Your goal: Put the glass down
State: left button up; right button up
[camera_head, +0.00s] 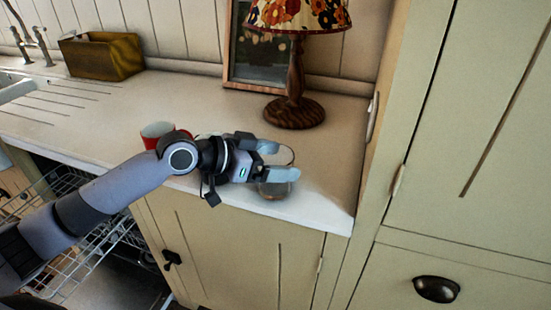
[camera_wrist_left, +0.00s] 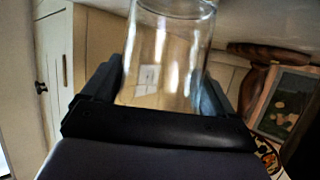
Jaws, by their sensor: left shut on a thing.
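A clear glass (camera_wrist_left: 168,55) is between the fingers of my left gripper (camera_head: 280,162). In the head view the glass (camera_head: 276,189) is partly hidden by the fingers, and its lower part shows near the front edge of the pale countertop (camera_head: 335,150). The left wrist view shows the glass held between both dark fingers of the gripper (camera_wrist_left: 165,90). I cannot tell whether the base of the glass touches the counter. My right gripper is not in view.
A red cup (camera_head: 158,133) stands on the counter just behind my left arm. A lamp (camera_head: 295,100) with a wooden base and a picture frame (camera_head: 258,60) stand at the back. A brown box (camera_head: 101,56) is at the back left. An open dishwasher rack (camera_head: 60,190) lies below left.

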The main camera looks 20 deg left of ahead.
pick_arm(q)
jog(key=shift+f, duration=0.1)
jog(key=o, duration=1)
jog(key=shift+s+a+r, duration=0.2)
jog(key=shift+s+a, duration=0.05)
jog(key=shift+a, duration=0.1)
jog(key=shift+b+v, duration=0.9)
jog(key=shift+v, duration=4.7)
jog(key=shift+d+r, duration=0.1)
